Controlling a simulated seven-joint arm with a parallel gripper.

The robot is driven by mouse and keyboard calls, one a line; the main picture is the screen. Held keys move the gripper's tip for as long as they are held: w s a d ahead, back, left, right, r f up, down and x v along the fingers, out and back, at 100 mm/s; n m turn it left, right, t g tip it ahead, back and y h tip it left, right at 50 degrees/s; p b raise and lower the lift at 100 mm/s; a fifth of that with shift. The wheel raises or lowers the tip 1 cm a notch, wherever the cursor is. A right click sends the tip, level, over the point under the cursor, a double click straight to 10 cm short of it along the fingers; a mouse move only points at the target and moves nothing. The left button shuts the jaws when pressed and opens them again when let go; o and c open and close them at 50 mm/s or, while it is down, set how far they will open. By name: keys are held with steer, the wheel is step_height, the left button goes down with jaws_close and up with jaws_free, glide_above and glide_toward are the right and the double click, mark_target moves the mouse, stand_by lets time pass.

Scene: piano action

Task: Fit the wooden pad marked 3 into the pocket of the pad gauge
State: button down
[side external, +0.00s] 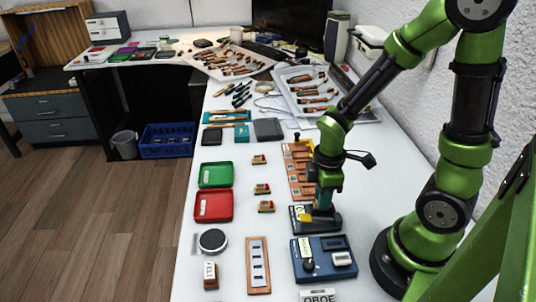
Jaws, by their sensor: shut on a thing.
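My gripper (320,208) points straight down at a dark block with pale labels, which looks like the pad gauge (333,225). It is shut on a small piece at the gauge's top, most likely the wooden pad. The fingers hide most of that piece, and no number 3 can be read. I cannot tell whether the piece sits in the pocket or just above it. A yellow patch shows beside the fingertips. The gauge lies flat on the white table, left of my arm's base.
A blue box (312,272) with a black knob stands just in front of the gauge. A wooden rack (296,180) lies behind it. Several small red-topped blocks, a red tray (214,219) and a green tray (204,183) are to the left. Bare table lies between.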

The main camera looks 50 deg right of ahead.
steer(key=shift+f, duration=0.4)
stand_by(1.0)
steer(key=c, duration=0.9)
jaws_free()
steer(key=shift+r, duration=3.55)
